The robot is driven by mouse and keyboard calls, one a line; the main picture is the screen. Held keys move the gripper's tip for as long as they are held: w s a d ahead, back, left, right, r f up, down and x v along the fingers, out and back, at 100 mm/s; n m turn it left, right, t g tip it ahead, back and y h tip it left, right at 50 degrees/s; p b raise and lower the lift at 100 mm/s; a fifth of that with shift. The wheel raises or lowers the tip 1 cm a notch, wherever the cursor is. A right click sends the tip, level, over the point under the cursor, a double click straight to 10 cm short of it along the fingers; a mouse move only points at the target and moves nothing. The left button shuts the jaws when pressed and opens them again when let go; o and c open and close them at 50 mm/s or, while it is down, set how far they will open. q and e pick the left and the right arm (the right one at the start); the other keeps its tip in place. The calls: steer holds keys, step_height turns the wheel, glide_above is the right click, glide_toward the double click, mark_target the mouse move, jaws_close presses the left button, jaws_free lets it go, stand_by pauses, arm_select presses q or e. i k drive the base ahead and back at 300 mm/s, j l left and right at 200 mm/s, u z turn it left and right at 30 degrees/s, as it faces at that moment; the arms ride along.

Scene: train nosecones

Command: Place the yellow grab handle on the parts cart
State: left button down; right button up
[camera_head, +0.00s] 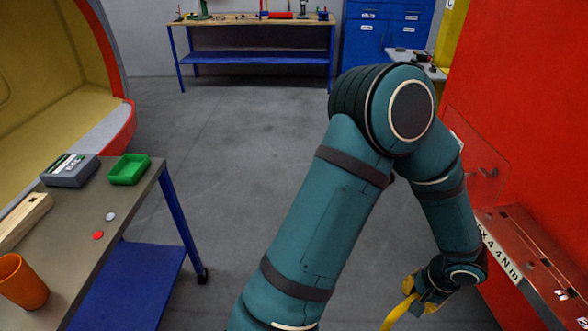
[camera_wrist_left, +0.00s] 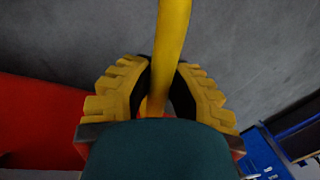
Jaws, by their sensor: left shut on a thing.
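The yellow grab handle (camera_head: 399,313) shows at the bottom right of the head view as a short curved piece. In the left wrist view the handle (camera_wrist_left: 173,35) is a yellow bar that runs up between the fingers. My left gripper (camera_head: 424,299) is shut on it, with yellow ridged fingers on both sides in the left wrist view (camera_wrist_left: 159,92). The handle's far ends are out of view. The parts cart (camera_head: 135,198) stands at the left with a grey-brown top and blue legs, well apart from the gripper. My right gripper is not in view.
On the cart are a grey case (camera_head: 70,172), a green bin (camera_head: 129,172), an orange cup (camera_head: 22,284), a wooden block (camera_head: 24,219) and two small discs. A red panel (camera_head: 530,100) with a ledge (camera_head: 530,257) is close beside my gripper. Open floor (camera_head: 235,160) lies between.

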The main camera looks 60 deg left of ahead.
mark_target(35, 260)
steer(key=u, duration=0.9)
steer(key=j+u, duration=0.1)
steer(key=u, duration=0.75)
steer(key=i+u, duration=0.1)
steer(key=u, duration=0.8)
